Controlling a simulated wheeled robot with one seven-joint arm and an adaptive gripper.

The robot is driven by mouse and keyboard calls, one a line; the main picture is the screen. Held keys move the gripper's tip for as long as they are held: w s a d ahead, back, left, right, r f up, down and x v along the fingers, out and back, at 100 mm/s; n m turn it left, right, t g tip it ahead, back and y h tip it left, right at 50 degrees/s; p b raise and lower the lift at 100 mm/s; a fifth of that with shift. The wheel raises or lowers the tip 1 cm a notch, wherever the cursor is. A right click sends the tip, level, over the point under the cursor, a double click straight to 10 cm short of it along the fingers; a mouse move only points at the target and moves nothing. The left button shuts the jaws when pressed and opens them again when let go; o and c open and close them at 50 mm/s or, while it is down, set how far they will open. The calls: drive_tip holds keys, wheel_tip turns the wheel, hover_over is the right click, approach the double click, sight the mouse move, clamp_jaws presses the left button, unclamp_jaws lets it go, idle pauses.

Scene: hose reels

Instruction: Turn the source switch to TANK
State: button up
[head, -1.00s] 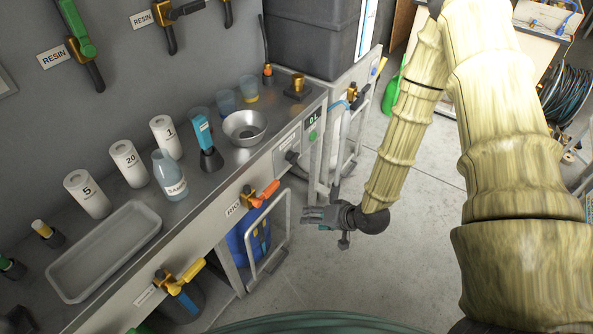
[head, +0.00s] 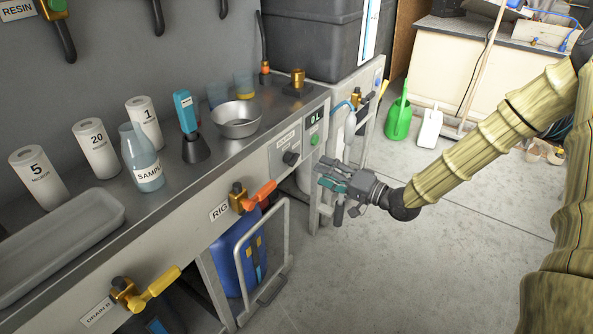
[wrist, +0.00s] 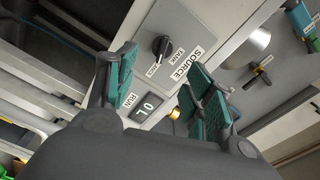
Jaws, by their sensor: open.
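The source switch is a black rotary knob (head: 291,158) on a grey panel on the bench's front, below the steel bowl.
A display reading 0 L (head: 315,118) and a green button (head: 314,140) are right of the knob. The orange-handled RIG valve (head: 259,195) is to the left, above a metal rail frame (head: 288,240). A steel bowl (head: 237,128) stands above.

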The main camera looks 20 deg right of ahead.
sight(298, 159)
drive_tip(key=shift+b+x, duration=1.5)
drive_tip(key=shift+x, duration=3.85)
drive_tip(key=shift+w+d+r, duration=0.1)
drive_tip(key=shift+r, duration=0.1)
drive_tip(key=c, duration=1)
